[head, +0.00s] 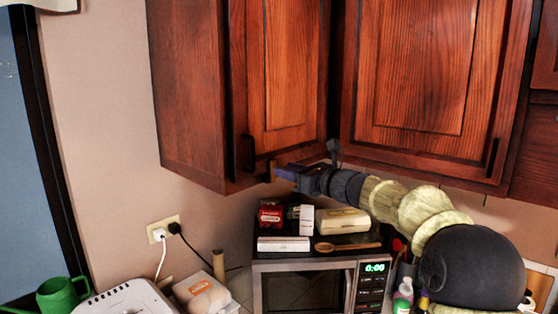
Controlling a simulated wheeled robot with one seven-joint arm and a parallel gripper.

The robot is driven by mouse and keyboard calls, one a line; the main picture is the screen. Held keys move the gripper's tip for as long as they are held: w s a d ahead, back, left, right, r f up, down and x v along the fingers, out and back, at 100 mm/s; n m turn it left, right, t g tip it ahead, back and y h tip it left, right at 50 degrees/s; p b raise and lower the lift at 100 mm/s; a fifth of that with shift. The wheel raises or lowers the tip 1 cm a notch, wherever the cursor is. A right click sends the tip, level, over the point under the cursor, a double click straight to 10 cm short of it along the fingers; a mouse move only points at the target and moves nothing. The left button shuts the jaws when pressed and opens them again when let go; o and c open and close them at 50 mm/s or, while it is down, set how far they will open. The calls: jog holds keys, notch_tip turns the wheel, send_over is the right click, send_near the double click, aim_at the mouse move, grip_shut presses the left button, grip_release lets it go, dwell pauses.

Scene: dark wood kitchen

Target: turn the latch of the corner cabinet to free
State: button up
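The corner cabinet of dark reddish wood hangs on the wall, with a left door (283,70) and a right door (418,65) meeting at an inner corner. Both doors look shut. A dark upright piece (247,152), a handle or the latch, sits at the lower left of the left door. Another dark upright piece (492,157) is at the lower right of the right door. My gripper (274,172) reaches in from the right to the left door's bottom edge, just right of the first dark piece. Contact and finger opening are too small to tell.
Below stands a microwave (305,290) with boxes, a yellow-lidded container (342,221) and a wooden spoon (348,246) on top. A wall socket (163,229) with two plugs is at left. A green watering can (62,294) and bottles (403,294) stand low.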

jog(key=p+x, duration=0.1)
jog(key=x, duration=0.1)
jog(key=shift+w+a+r, duration=0.1)
jog(key=shift+a+r, duration=0.05)
jog(key=shift+a, duration=0.2)
jog(key=shift+w+a, duration=0.25)
jog(key=shift+w, duration=0.1)
jog(key=shift+c, duration=0.3)
grip_shut()
